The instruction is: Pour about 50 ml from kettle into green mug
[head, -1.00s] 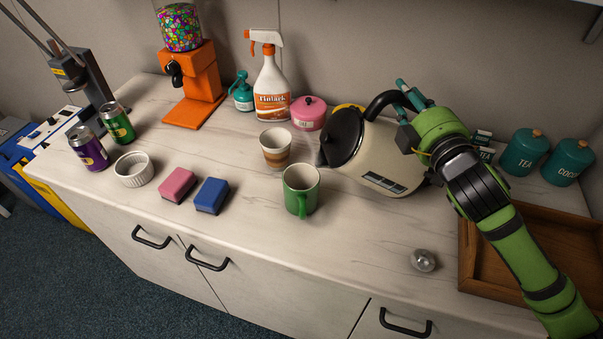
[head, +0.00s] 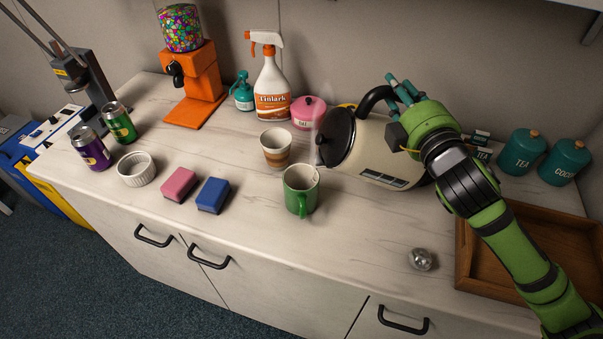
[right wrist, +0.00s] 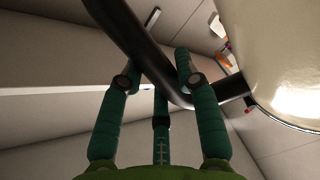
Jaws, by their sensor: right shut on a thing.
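The cream kettle (head: 378,150) with a black lid (head: 336,136) is held tilted to the left above the counter. My right gripper (head: 398,92) is shut on its black handle (head: 374,98). In the right wrist view the fingers of my gripper (right wrist: 165,85) close around the dark handle (right wrist: 130,40), with the kettle body (right wrist: 275,60) at the right. The green mug (head: 299,195) stands upright just left of and below the kettle. A faint pale streak shows at the kettle's left side above the mug; I cannot tell if it is water or steam. The mug's fill level is unclear.
A striped paper cup (head: 276,150) stands close behind the mug. A pink canister (head: 307,112) and a spray bottle (head: 271,92) are farther back. Blue (head: 213,195) and pink (head: 179,185) sponges lie left. A wooden tray (head: 468,255) is at the right.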

